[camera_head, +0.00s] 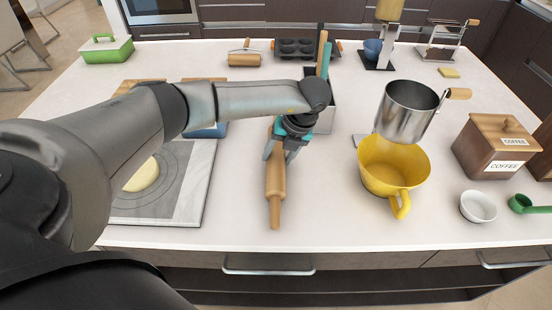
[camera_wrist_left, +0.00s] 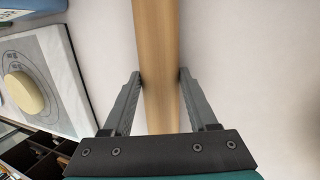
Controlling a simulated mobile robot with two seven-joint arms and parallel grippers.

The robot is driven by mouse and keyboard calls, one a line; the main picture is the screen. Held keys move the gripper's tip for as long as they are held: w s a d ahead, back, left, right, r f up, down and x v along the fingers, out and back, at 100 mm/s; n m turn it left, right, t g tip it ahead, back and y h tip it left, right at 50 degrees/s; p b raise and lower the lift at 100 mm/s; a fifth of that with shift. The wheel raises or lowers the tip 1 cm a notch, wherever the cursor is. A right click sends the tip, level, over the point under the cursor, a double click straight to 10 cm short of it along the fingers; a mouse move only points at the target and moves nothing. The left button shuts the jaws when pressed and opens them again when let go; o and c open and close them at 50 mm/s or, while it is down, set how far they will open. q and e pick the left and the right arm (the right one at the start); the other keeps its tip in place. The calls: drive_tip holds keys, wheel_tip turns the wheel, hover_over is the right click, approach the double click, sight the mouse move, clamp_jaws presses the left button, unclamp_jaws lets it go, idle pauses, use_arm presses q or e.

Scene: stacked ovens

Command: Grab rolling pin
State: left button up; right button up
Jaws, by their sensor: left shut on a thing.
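The wooden rolling pin (camera_head: 275,185) lies on the white counter in the head view, its near handle pointing toward the front edge. It also shows in the left wrist view (camera_wrist_left: 158,60), running lengthwise between the fingers. My left gripper (camera_head: 276,152) reaches down over the pin's barrel from above. In the left wrist view, my left gripper (camera_wrist_left: 158,75) has one finger on each side of the pin and is shut on it. The far part of the pin is hidden behind my gripper and arm in the head view. My right gripper is not in view.
A pastry mat (camera_head: 195,190) with dough (camera_head: 143,175) lies to the left of the pin. A yellow jug (camera_head: 392,165) stands to the right, with a metal sifter (camera_head: 405,110) behind it. A utensil holder (camera_head: 324,118) stands just behind my gripper.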

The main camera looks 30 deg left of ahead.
use_arm(q)
clamp_jaws()
drive_tip(key=shift+r, duration=0.2)
idle(0.3)
